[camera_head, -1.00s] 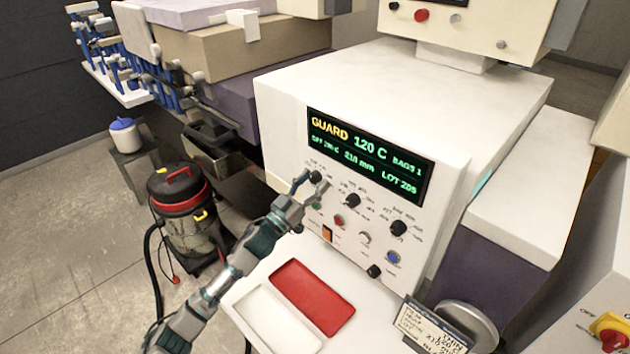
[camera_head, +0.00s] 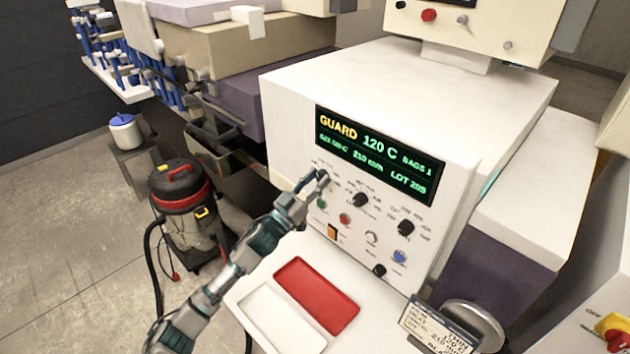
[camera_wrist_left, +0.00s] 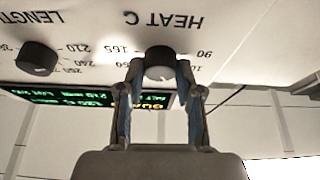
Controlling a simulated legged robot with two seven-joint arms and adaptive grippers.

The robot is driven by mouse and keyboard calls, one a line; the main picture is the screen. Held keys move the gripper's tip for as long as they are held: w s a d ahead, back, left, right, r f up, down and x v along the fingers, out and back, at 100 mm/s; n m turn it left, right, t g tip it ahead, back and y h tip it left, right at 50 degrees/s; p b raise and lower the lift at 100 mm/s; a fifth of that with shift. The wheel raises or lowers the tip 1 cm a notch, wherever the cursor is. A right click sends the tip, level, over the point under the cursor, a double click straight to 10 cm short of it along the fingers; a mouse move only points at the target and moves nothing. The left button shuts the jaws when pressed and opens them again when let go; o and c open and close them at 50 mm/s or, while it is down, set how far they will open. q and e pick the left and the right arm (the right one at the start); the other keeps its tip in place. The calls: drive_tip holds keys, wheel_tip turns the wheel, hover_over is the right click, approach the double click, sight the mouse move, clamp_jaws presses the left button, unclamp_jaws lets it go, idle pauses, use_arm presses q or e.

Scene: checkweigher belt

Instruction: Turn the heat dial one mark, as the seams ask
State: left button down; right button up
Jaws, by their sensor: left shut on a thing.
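The heat dial (camera_wrist_left: 159,62) is a dark round knob under the label HEAT C, seen upside down in the left wrist view. My left gripper (camera_wrist_left: 159,75) is shut on it, one finger on each side. In the head view my left gripper (camera_head: 318,182) is at the upper left of the white control panel (camera_head: 290,135) and mostly covers the dial. The display (camera_head: 375,150) reads GUARD, 120 C, BAGS 1, 210 mm and LOT 205. The dial's pointer is not clear. My right gripper is not in view.
Two more black knobs (camera_head: 361,199) and (camera_head: 405,228) sit right of the heat dial. Below are green (camera_head: 321,203), red (camera_head: 345,218) and blue (camera_head: 400,257) buttons. A red tray (camera_head: 316,295) and a card (camera_head: 437,328) are in front.

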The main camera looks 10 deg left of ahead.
use_arm(q)
drive_tip(key=shift+f, duration=0.15)
drive_tip(key=shift+f, duration=0.1)
drive_tip(key=shift+w+f, duration=0.1)
idle(0.8)
drive_tip(key=c, duration=0.8)
unclamp_jaws()
drive_tip(key=shift+o, duration=0.2)
drive_tip(key=shift+w, duration=0.15)
drive_tip(key=shift+s+a, duration=0.15)
drive_tip(key=shift+s, duration=0.2)
drive_tip(key=v, duration=1.1)
drive_tip(key=shift+a, duration=0.2)
